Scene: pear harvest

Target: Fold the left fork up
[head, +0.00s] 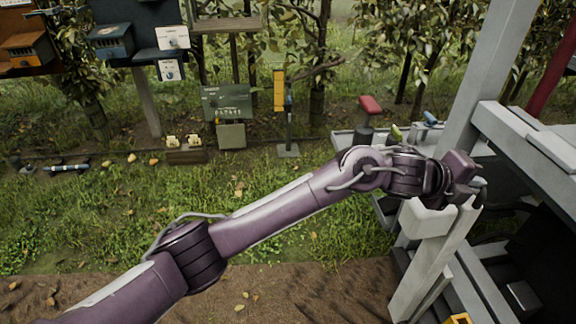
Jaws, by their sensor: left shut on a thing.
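My left arm crosses the view from the lower left. My left gripper (474,190) is at the right, shut at the upper end of a slanted pale grey bar (434,262), which looks like the left fork. The bar stands raised and tilted beside the grey machine frame. The jaws hide the exact grip point. My right gripper is out of view.
A tall grey beam (494,72) and a cross rail (530,145) stand close to my left gripper. Sign boards and a yellow post (279,90) stand farther back. Grass at left is open.

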